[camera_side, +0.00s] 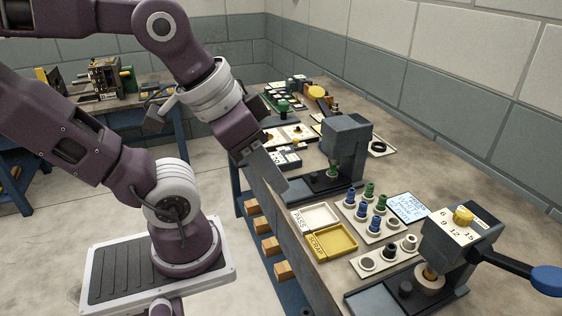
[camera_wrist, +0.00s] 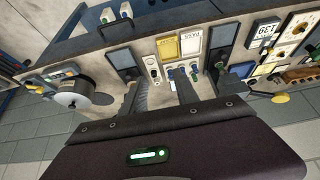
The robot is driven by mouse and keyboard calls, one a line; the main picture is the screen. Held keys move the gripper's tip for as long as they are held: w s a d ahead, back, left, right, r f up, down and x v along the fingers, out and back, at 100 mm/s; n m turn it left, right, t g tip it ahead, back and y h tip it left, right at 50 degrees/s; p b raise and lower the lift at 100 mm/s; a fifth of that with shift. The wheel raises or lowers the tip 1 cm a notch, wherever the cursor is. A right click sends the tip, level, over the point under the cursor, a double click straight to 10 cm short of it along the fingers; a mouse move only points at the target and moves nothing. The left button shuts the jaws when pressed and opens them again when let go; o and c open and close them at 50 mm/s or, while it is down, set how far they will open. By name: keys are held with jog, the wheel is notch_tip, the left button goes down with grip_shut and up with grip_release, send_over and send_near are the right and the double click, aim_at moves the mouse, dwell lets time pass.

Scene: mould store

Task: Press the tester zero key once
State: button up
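A grey bench-top stand unit (camera_side: 347,140) with a dark base and a green-tipped part under its head stands mid-bench; I cannot tell if it is the tester. A small pale panel with dark marks or keys (camera_side: 287,160) lies left of it, near the bench edge. A pale panel with a dark digit-like readout (camera_wrist: 266,32) shows upper right in the wrist view. No zero key can be made out for certain. My gripper (camera_side: 276,182) hangs above the bench's front edge, left of the stand unit. In the wrist view its two fingers (camera_wrist: 163,92) are apart with nothing between them.
The PASS tray (camera_side: 317,216) and yellow SCRAP tray (camera_side: 332,241) lie near the edge. Blue and green plugs stand on a plate (camera_side: 372,238). A lever press (camera_side: 465,235) stands at the front right. More panels fill the far bench. Walls bound the right and back.

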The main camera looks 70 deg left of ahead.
grip_shut()
dwell(1.5)
